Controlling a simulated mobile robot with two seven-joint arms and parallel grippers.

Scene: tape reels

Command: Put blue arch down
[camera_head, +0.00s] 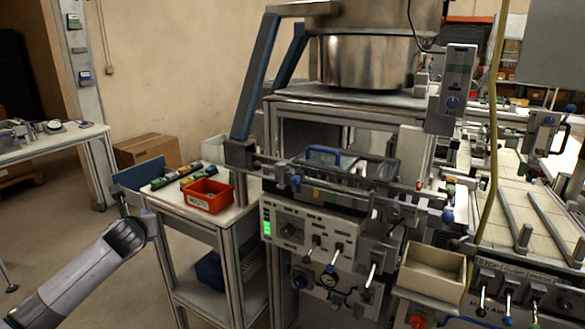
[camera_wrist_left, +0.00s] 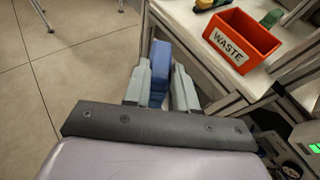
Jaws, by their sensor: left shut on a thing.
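A blue piece, the blue arch (camera_wrist_left: 160,62), is between the two grey fingers of my left gripper (camera_wrist_left: 161,75), which is shut on it. Only part of the piece shows past the fingers in the left wrist view, so its arch shape cannot be made out. In the head view the blue arch (camera_head: 139,173) appears as a flat blue shape at the left end of the small cart. It is held up beside the cart top; I cannot tell whether they touch. My right gripper is not in view.
The cart top (camera_head: 219,219) bears a red waste bin (camera_head: 207,196) and several small green and yellow items (camera_head: 177,177). A machine with knobs and levers (camera_head: 318,240) stands right of the cart. A blue box (camera_head: 209,270) is on the lower shelf. The floor (camera_wrist_left: 75,60) left of the cart is clear.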

